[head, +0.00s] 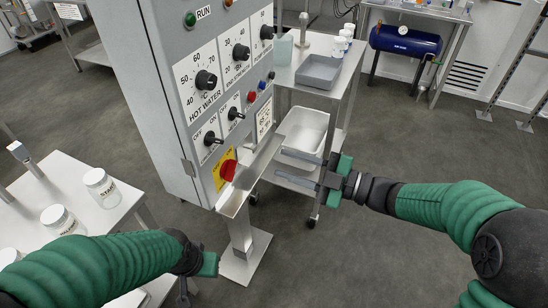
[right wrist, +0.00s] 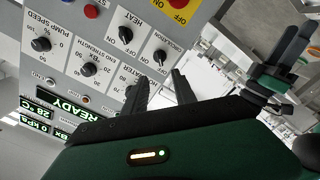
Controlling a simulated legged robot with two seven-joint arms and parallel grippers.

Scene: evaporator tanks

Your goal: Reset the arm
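My right arm reaches in from the right in the head view, and its gripper (head: 283,165) is open and empty. Its two fingers point left, apart from each other, in front of the lower right side of the grey control cabinet (head: 150,75). In the right wrist view the fingers of the right gripper (right wrist: 160,84) stand apart with nothing between them, and the cabinet's panel (right wrist: 85,55) shows upside down behind them. My left arm comes in from the lower left. Its gripper (head: 190,280) points down, mostly hidden behind its own wrist, so its opening cannot be judged.
The cabinet carries several knobs and a red switch (head: 228,170), with a metal ledge (head: 240,190) below. A cart (head: 345,95) with grey and white trays stands behind. Lidded jars (head: 101,187) stand on a left table. A blue tank (head: 405,41) is at the back. Floor right of the cart is clear.

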